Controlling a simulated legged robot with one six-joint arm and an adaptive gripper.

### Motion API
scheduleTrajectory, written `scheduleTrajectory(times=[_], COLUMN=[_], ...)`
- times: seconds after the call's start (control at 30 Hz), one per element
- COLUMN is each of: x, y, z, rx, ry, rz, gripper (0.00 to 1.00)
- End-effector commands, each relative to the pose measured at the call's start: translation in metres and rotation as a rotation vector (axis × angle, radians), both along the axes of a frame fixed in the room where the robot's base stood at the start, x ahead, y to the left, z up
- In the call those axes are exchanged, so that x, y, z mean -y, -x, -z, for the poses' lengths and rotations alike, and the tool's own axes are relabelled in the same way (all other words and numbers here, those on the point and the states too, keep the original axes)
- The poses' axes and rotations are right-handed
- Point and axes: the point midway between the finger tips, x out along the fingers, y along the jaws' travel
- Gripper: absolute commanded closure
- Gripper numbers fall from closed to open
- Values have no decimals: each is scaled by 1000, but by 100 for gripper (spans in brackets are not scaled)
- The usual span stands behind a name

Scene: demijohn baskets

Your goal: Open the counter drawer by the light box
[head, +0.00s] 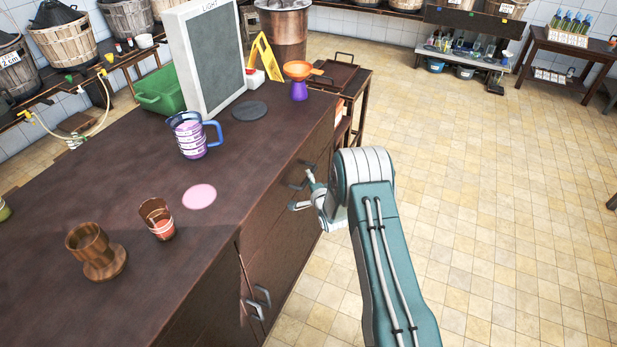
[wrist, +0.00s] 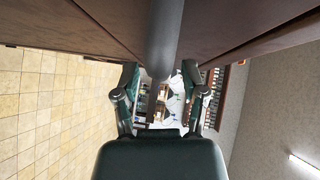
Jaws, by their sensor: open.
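The dark brown counter (head: 120,215) runs along the left in the head view. The light box (head: 207,60), a white-framed grey panel marked LIGHT, stands on its far end. Below that end, a grey drawer handle (head: 300,183) shows on the counter's right face, partly covered by my gripper (head: 306,191). The drawer front (head: 278,205) looks flush with the counter. In the wrist view, the grey handle bar (wrist: 163,40) comes down between the two spread fingers of my open gripper (wrist: 160,82). Whether a finger touches the bar I cannot tell.
A blue-handled jug (head: 190,138), a pink disc (head: 199,196), a cup (head: 157,219) and a wooden goblet (head: 95,252) stand on the counter. Two lower door handles (head: 258,301) are nearer. A side table (head: 340,80) adjoins the far end. Tiled floor (head: 480,220) is clear to the right.

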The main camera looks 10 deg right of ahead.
Motion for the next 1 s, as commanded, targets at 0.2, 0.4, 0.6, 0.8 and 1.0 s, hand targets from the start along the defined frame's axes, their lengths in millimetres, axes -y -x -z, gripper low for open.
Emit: scheduleTrajectory(times=[0.2,0.4,0.6,0.8,1.0], x=[-2,-3,-3,-2,-1], y=[-15,-17,-16,-16,-15], z=[2,2,2,3,4], rx=[1,0,0,-2,-4], ry=[0,1,1,1,1], rz=[0,0,0,0,1], gripper=[45,45,100,100,100])
